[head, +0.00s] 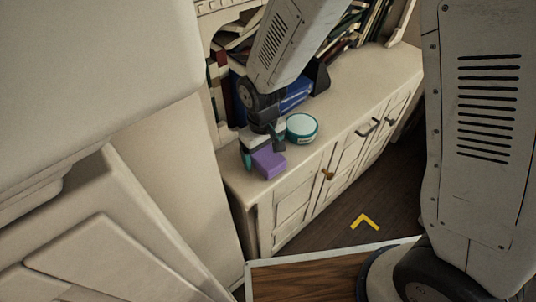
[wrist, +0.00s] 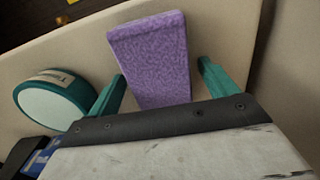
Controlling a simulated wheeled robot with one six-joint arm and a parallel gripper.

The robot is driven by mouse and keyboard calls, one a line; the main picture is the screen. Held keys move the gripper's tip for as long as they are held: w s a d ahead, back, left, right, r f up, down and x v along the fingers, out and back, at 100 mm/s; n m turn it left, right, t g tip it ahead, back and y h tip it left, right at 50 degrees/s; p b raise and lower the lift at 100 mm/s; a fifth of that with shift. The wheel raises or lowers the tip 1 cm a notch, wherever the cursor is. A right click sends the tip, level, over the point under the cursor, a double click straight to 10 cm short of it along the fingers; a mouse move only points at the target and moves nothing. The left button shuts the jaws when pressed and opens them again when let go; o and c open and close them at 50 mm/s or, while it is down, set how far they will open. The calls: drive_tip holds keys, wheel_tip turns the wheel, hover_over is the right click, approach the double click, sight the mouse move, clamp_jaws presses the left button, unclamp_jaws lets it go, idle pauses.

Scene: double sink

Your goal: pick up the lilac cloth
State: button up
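The lilac cloth (head: 268,163) looks like a thick purple block at the near left end of the cream cabinet top (head: 350,85). In the wrist view the cloth (wrist: 150,55) has a fuzzy surface and reaches between the two teal fingers. My gripper (wrist: 163,72) is open, with one finger on each side of the cloth. A gap shows at the right finger; the left finger is close to the cloth's edge, and I cannot tell whether it touches. The cloth's near end is hidden behind the gripper body. In the head view my gripper (head: 262,148) is low over the cabinet top.
A round teal-rimmed tin (head: 302,128) stands just right of my gripper; it also shows left of the left finger in the wrist view (wrist: 52,108). A blue box (head: 296,94) and several books (head: 365,22) are behind. The cabinet's front edge is close to the cloth.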

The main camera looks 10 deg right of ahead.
drive_tip(key=c, duration=0.9)
drive_tip(key=shift+r, duration=0.1)
